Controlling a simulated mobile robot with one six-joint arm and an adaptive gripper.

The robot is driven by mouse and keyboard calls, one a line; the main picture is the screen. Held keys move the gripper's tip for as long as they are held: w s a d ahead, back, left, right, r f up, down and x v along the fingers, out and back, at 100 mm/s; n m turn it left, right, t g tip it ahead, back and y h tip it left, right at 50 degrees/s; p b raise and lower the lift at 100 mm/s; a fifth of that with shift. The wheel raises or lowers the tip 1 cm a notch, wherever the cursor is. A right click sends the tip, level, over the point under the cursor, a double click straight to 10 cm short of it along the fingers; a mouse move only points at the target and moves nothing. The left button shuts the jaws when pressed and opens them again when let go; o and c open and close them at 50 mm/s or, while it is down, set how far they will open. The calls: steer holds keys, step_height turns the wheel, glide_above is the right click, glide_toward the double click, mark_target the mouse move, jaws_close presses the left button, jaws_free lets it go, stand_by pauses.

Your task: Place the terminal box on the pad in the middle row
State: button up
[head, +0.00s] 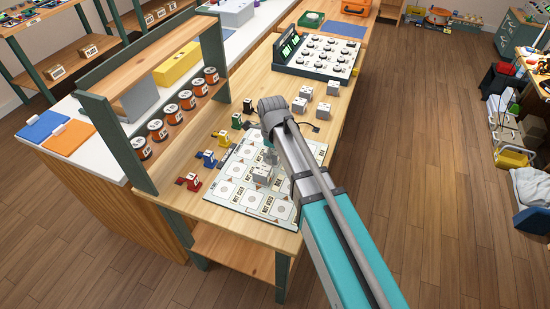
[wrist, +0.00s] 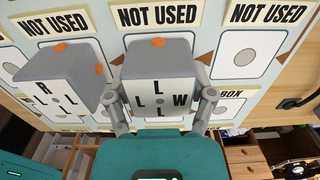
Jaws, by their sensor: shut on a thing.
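My gripper (wrist: 160,100) is shut on a grey and white terminal box (wrist: 158,85) with letters L and W on its face and an orange dot on top. One finger is on each side of it. A similar box (wrist: 62,80) marked R and L stands just left of it. Both are over or on the pale board (wrist: 300,75) with pads; whether the held box touches its pad I cannot tell.
Several grey-white boxes (head: 323,110) stand beyond the board. A dial panel (head: 316,55) is at the back. A shelf with several jars (head: 157,130) rises on the left.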

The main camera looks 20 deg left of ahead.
steer(key=shift+f, duration=0.1)
stand_by(0.3)
steer(key=shift+f, duration=0.15)
steer(key=o, duration=1.1)
steer(key=shift+r, duration=0.2)
step_height(320, 180, up, 12)
steer(key=p, duration=1.2)
steer(key=shift+d, duration=0.1)
stand_by(0.3)
